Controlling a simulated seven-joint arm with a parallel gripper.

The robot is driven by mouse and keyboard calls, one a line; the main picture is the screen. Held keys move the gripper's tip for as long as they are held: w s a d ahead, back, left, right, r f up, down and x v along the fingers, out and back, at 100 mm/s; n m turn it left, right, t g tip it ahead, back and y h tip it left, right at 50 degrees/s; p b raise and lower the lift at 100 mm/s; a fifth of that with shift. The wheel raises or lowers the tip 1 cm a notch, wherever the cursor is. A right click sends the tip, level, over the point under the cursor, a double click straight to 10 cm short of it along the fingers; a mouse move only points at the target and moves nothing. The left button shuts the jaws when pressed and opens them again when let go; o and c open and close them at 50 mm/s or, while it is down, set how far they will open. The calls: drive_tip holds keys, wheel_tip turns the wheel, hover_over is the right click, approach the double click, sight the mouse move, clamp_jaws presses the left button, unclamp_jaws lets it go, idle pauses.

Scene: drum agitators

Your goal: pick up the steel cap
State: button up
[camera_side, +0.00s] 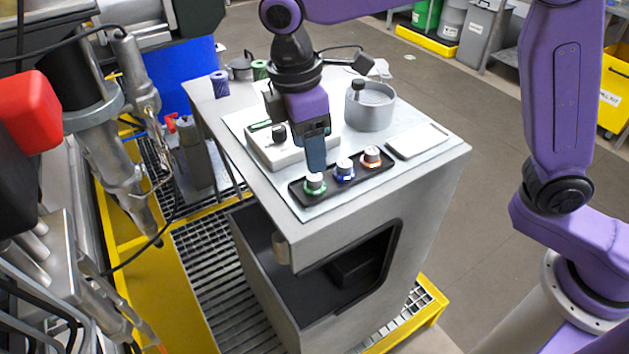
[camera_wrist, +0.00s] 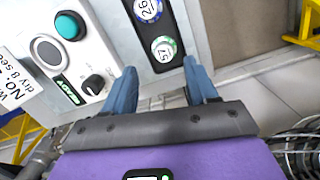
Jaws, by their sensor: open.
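Three small caps with grey metallic tops stand in a row on a black tray (camera_side: 329,184): a green-ringed one (camera_side: 314,183), a blue-ringed one (camera_side: 344,168) and an orange-ringed one (camera_side: 371,156). I cannot tell which is the steel cap. My gripper (camera_side: 316,168) points down above the table, close to the green-ringed and blue-ringed caps, apart from them as far as I see. In the wrist view my gripper (camera_wrist: 162,90) is open and empty. The green-ringed cap (camera_wrist: 163,48), marked 57, and the blue-ringed cap (camera_wrist: 147,9), marked 26, lie beyond the fingertips.
A white control box (camera_side: 290,152) with knob and buttons stands left of the tray. A grey round pot (camera_side: 371,112) and a flat pale plate (camera_side: 418,140) are behind and right. Purple (camera_side: 220,85) and green (camera_side: 260,70) spools stand at the table's back.

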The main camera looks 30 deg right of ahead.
sight(314, 176)
drive_tip(key=shift+s+d+f, duration=0.15)
drive_tip(key=shift+s+f, duration=0.05)
drive_tip(key=shift+f, duration=1.15)
drive_tip(key=shift+s+d+f, duration=0.1)
drive_tip(key=shift+s+f, duration=0.1)
drive_tip(key=shift+f, duration=1.1)
drive_tip(key=shift+c, duration=0.4)
clamp_jaws()
drive_tip(key=shift+r, duration=0.1)
